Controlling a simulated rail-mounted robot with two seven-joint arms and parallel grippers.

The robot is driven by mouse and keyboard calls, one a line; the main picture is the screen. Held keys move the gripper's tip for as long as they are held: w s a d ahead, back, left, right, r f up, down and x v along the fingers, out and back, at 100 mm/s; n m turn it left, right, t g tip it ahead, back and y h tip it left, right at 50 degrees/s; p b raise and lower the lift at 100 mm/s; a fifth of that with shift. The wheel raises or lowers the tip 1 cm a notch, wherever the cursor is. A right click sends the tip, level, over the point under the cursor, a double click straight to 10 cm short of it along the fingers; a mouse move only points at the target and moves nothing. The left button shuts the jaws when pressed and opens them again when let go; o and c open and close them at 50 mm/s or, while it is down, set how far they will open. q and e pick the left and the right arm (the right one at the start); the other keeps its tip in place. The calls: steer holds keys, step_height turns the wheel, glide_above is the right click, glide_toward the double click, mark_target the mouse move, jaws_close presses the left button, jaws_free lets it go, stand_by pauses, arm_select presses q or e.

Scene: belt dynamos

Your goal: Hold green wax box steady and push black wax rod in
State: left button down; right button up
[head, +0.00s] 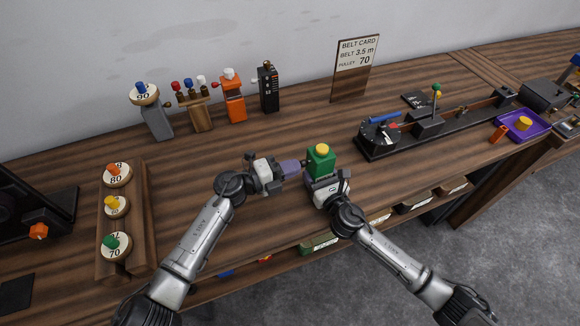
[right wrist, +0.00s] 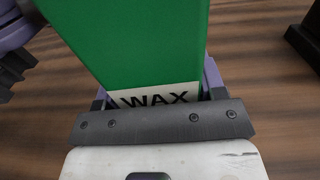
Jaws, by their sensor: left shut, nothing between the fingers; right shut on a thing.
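The green wax box (head: 321,161) stands upright near the table's front, with a yellow knob (head: 322,149) on top. My right gripper (head: 319,179) is shut on it from the front. In the right wrist view the green wax box (right wrist: 135,40) fills the space between the purple fingers, with a "WAX" label low on its near face. My left gripper (head: 299,168) is shut and empty, its purple fingers pointing at the box's left side; I cannot tell if they touch it. Its edge shows in the right wrist view (right wrist: 14,50). I cannot make out the black wax rod.
A black machine (head: 400,137) with a dial and a green-knobbed lever stands to the right. A purple tray (head: 543,134) lies farther right. A wooden rack (head: 137,235) of labelled pulleys is at the left. Several small stands and a belt card (head: 357,55) line the back.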

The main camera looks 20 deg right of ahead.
arm_select(q)
steer(key=a, duration=1.4)
steer(key=shift+s, duration=0.2)
arm_select(e)
steer(key=shift+s+a+f, duration=0.1)
steer(key=shift+a+f, duration=0.1)
steer(key=o, duration=1.2)
steer(key=shift+a, duration=0.1)
steer(key=shift+c, duration=0.2)
steer(key=shift+o, duration=0.5)
steer(key=shift+r, duration=0.15)
